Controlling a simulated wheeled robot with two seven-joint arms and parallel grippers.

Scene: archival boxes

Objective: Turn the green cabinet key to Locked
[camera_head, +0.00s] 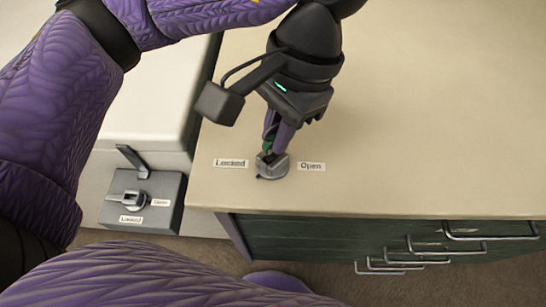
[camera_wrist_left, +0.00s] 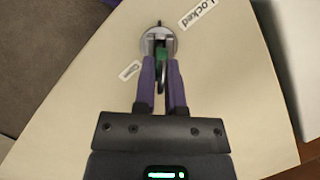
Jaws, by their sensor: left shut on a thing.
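The green key (camera_head: 267,147) stands in a round grey metal lock (camera_head: 273,168) on the beige cabinet top, near its front left corner. My left gripper (camera_head: 273,142) comes down from above and is shut on the key, its purple fingers hiding much of it. The left wrist view also shows the green key (camera_wrist_left: 162,54) between the fingertips, over the lock (camera_wrist_left: 151,44). The Locked label (camera_head: 230,163) is left of the lock, and the Open label (camera_head: 311,167) right of it. The key's exact turn angle is hard to tell. My right gripper is not in view.
Left of the cabinet, a grey box (camera_head: 168,214) carries another switch (camera_head: 130,200) with its own labels, beside a pale box (camera_head: 160,70). The green cabinet drawers (camera_head: 330,240) have several protruding metal handles at the front. The cabinet top (camera_head: 430,110) is clear to the right.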

